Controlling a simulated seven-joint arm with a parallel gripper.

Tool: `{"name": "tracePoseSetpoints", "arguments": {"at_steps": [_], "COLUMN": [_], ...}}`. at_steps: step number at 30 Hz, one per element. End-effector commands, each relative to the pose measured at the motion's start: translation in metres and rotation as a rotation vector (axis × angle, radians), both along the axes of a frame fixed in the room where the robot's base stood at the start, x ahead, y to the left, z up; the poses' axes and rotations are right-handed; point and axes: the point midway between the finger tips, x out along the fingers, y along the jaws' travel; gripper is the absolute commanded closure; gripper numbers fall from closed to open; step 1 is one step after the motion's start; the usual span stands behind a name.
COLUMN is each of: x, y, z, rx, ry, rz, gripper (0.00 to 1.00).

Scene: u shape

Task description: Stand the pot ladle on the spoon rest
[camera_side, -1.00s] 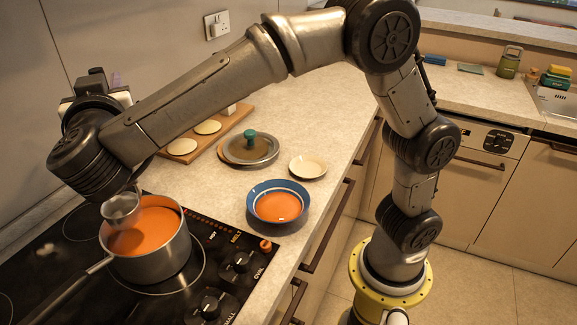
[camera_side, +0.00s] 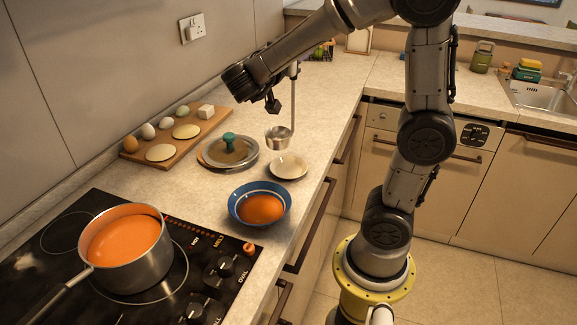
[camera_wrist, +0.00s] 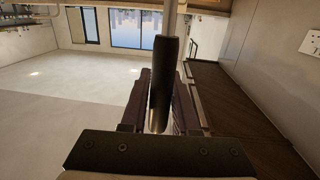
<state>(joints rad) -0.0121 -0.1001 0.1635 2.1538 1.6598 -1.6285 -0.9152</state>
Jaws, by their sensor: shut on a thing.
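The metal pot ladle (camera_side: 279,138) hangs upright in the side view, its cup low and its long handle rising to my wrist. My gripper (camera_wrist: 160,103) is shut on the ladle's handle, whose dark grip and silver shaft show between the fingers in the wrist view. In the side view my arm partly hides the grip. The small cream dish (camera_side: 288,167), which looks like the spoon rest, lies empty on the counter. The ladle's cup appears just above and slightly behind its far edge, apart from it.
A blue bowl (camera_side: 236,212) of orange soup stands in front of the dish. A lid with a green knob (camera_side: 229,142) lies to the left. A pot (camera_side: 147,268) of soup stands on the hob. A wooden board (camera_side: 136,147) with eggs and flat rounds lies behind.

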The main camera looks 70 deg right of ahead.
Motion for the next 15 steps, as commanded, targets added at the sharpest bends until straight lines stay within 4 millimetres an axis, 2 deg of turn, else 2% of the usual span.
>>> {"name": "tracePoseSetpoints", "arguments": {"at_steps": [1,5,10,15], "x": [-0.010,-0.023,-0.025,-0.024], "y": [-0.005,-0.011,-0.012,-0.012], "z": [0.000,-0.006,-0.030,-0.046], "rx": [-0.001,-0.003,-0.002,-0.001], "ry": [-0.002,0.001,0.006,0.003], "rz": [-0.026,-0.059,-0.064,-0.063], "gripper": [1.00,1.00,1.00,1.00]}}
